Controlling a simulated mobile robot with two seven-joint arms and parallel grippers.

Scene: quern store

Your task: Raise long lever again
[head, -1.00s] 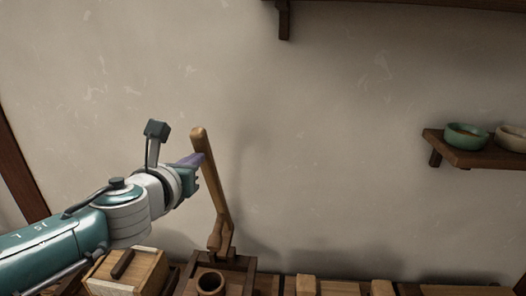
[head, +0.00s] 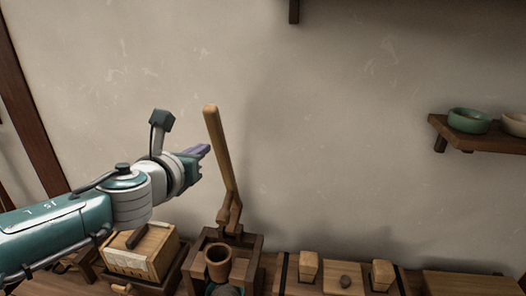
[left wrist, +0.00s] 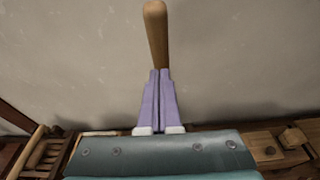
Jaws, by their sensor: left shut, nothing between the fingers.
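The long lever (head: 219,150) is a pale wooden bar with a rounded end. It stands steeply up from a dark wooden frame (head: 254,268), its top leaning slightly left in the head view. My left gripper (head: 204,150) is shut and empty, just left of the lever's upper half, with a small gap showing between them. In the left wrist view the purple fingers (left wrist: 159,98) are together, and the lever (left wrist: 156,35) shows beyond their tips. Contact cannot be told there, and the lever's lower part is hidden. My right gripper is not in view.
A brown cup (head: 217,265) stands in the frame at the lever's foot. A lidded wooden box (head: 150,252) sits below my left arm. Pale blocks (head: 308,267) stand to the right on the bench. A wall shelf (head: 470,142) holds bowls. The wall area right of the lever is clear.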

